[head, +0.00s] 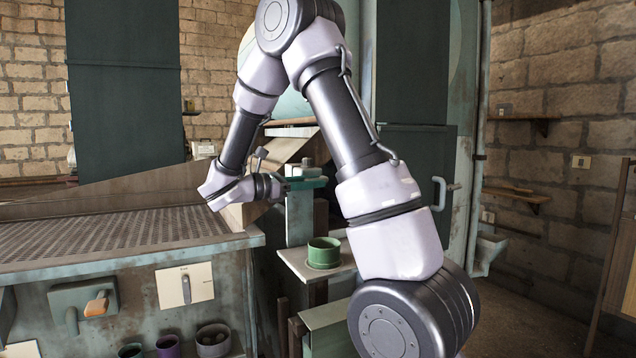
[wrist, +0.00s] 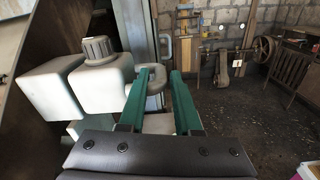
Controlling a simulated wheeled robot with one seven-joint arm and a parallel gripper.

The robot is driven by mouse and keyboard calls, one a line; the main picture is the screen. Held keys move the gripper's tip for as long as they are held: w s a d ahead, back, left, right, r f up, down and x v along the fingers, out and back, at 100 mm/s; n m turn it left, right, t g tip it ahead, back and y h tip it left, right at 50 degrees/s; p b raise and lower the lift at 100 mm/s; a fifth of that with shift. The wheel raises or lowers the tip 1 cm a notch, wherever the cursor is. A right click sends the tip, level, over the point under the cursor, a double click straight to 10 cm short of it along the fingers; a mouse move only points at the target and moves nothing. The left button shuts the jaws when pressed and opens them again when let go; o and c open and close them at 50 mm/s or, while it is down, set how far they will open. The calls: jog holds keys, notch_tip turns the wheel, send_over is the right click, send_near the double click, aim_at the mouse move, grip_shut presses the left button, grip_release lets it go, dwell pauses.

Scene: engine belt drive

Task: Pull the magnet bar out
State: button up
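The magnet bar is not clearly told apart; a pale block with a grey rounded handle (wrist: 155,86) in the wrist view is likely its end. A ribbed grey knob (wrist: 97,48) sits on top of that block. My gripper (wrist: 162,73) has its two green fingers apart, with the handle between them, nearer the left finger. A gap shows beside the right finger, and I cannot tell whether the left finger touches the handle. In the head view my gripper (head: 302,183) is small, beside the wooden chute, and the handle there is too small to make out.
A perforated table (head: 120,236) stands at left, with a sloping wooden chute (head: 290,160) behind my wrist. A green cup (head: 323,252) stands on a small shelf (head: 290,262) below my gripper. Several pots sit under the table. In the wrist view, open floor (wrist: 235,125) lies at right.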

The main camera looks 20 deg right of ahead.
jog(key=shift+d, duration=1)
jog(key=shift+c, duration=0.4)
grip_shut()
dwell(0.4)
